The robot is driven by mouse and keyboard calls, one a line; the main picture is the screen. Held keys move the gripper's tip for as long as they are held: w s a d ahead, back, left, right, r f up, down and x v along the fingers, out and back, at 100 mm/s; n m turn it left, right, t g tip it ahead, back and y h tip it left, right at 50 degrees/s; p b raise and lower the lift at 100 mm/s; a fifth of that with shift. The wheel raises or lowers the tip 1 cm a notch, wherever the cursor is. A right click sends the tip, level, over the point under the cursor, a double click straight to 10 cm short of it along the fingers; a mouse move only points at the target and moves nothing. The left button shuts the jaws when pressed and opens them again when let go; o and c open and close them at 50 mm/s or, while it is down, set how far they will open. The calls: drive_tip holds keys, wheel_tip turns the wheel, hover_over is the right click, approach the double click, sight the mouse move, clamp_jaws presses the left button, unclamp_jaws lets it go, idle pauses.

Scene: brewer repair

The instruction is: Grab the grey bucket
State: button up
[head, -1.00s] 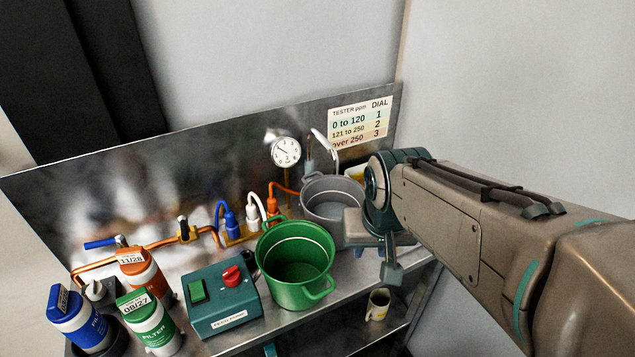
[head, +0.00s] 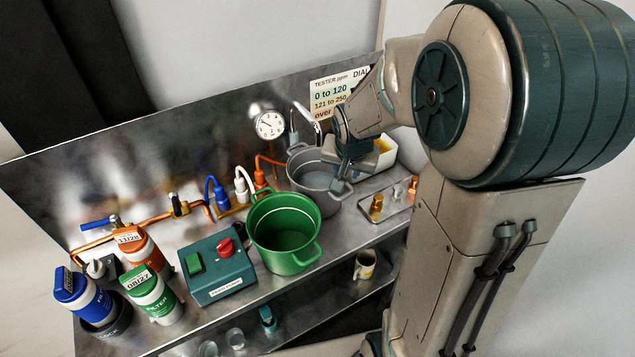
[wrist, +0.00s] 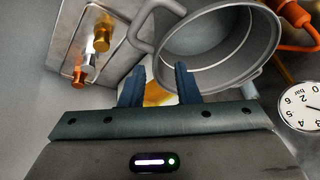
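The grey bucket (head: 318,196) stands upright on the metal bench, behind and right of the green bucket. My gripper (head: 342,186) is at its right rim, beside the side handle, in the head view. In the wrist view my gripper (wrist: 160,70) shows two dark blue fingers apart with nothing held between them. The grey bucket (wrist: 215,75) lies just beyond the right finger there. Its loop handle (wrist: 143,38) is just ahead of the fingertips. I cannot tell whether the fingers touch the bucket.
The green bucket (head: 285,258) stands close in front of the grey one. A tray of small metal fittings (head: 398,200) lies to the right, and a white bin with yellow contents (head: 388,150) behind. A pressure gauge (head: 270,124) and hoses are on the back panel. A mug (head: 365,265) sits on the lower shelf.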

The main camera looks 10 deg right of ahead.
drive_tip(key=shift+p+x, duration=0.45)
drive_tip(key=shift+x, duration=2.45)
drive_tip(key=shift+s, duration=0.15)
clamp_jaws()
